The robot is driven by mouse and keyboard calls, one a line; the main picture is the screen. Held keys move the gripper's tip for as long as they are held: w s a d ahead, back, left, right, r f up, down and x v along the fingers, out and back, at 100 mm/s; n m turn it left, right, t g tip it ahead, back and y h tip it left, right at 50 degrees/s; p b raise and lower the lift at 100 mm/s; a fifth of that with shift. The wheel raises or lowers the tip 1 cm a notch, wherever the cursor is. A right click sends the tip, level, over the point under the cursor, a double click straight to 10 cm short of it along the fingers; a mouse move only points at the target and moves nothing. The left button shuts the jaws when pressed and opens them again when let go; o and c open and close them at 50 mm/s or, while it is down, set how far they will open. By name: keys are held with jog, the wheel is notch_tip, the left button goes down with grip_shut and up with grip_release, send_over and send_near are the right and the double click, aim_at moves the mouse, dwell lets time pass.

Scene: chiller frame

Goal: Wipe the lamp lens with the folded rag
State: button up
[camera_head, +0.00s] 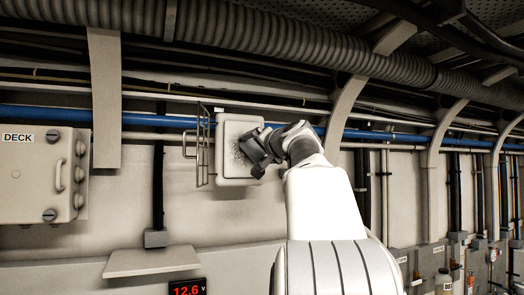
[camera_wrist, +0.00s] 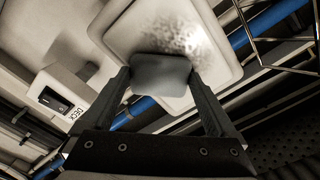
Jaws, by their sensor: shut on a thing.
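The lamp (camera_head: 226,162) is a pale box on the wall, left of my gripper in the head view. Its pale lens (camera_wrist: 160,30) fills the upper middle of the wrist view and has dark speckled smudges around a bright patch. My gripper (camera_head: 256,158) is at the lamp's right side, in front of the lens. In the wrist view its two fingers are shut on the grey folded rag (camera_wrist: 160,76). The rag overlaps the lens's near edge; I cannot tell whether it touches. In the head view the rag cannot be made out behind the dark gripper.
A wire guard (camera_head: 201,147) stands out from the lamp's left side. A blue pipe (camera_head: 395,133) runs behind the lamp. A DECK box (camera_head: 40,172) is on the left wall. A small shelf (camera_head: 150,261) and a red display (camera_head: 187,289) are below.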

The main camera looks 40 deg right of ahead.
aim_at(233, 142)
jog(key=shift+w+a, duration=0.3)
jog(key=shift+a, duration=0.75)
jog(key=shift+w+a, duration=0.3)
jog(key=shift+a, duration=0.8)
jog(key=shift+w+a, duration=0.3)
jog(key=shift+a, duration=0.75)
jog(key=shift+r+p, duration=1)
jog(key=shift+p, duration=0.05)
jog(key=shift+s+d+f, duration=0.1)
jog(key=shift+s+d, duration=0.05)
jog(key=shift+d, duration=0.4)
jog(key=s+d, duration=0.2)
jog(key=d, duration=0.5)
jog(key=shift+b, duration=0.4)
jog(key=shift+b+v, duration=1.65)
jog(key=shift+v, duration=1.25)
